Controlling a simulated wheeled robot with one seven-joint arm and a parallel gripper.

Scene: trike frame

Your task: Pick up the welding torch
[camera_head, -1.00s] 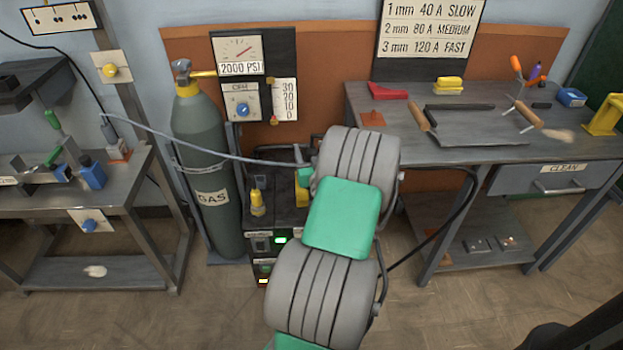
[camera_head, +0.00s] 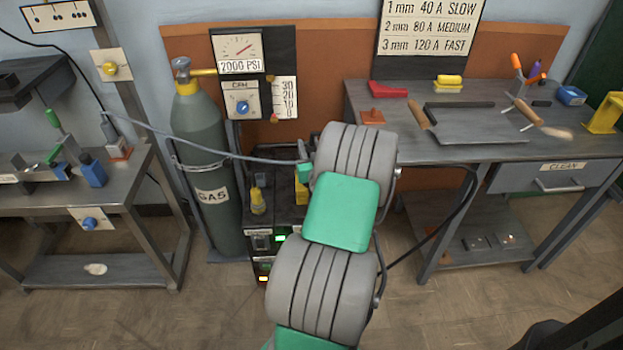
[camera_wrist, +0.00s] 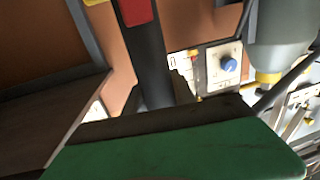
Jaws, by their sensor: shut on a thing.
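The welding torch (camera_head: 304,149) seems to be the small grey piece at the end of the grey cable, above the cart and beside my arm. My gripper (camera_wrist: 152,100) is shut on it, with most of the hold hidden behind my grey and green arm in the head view. In the wrist view my green hand fills the bottom. A dark bar with a red patch rises beyond it; I cannot tell whether this is a finger or part of the torch.
The grey cable (camera_head: 215,152) runs left past the gas cylinder (camera_head: 208,140) to the left bench (camera_head: 140,165). A yellow bottle (camera_head: 257,201) stands on the cart. The right bench (camera_head: 470,150) holds tools. A black cable (camera_head: 430,240) hangs at right.

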